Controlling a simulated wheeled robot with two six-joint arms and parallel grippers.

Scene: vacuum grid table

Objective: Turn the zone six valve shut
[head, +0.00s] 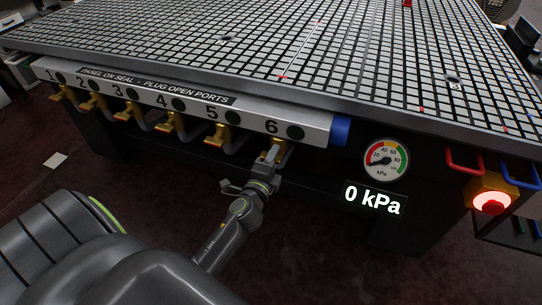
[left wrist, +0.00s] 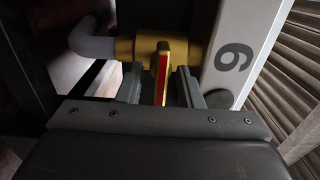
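The zone six valve (head: 283,146) is a brass-yellow valve under the number 6 on the white manifold panel. In the left wrist view its body (left wrist: 124,48) joins a grey pipe on the left. Its yellow lever (left wrist: 163,75) has a red stripe and points toward my gripper. My left gripper (head: 268,158) is at this valve. Its two dark fingers (left wrist: 161,88) stand either side of the lever, with gaps visible, so it is open around the lever. The lever's lower end is hidden behind the gripper body. My right gripper is not in view.
The white panel (head: 150,95) carries several more yellow valves to the left, including the zone five valve (head: 216,137). The gridded table top (head: 230,50) overhangs above. A dial gauge (head: 386,160), a "0 kPa" display (head: 373,199) and a lit red button (head: 491,203) are at right.

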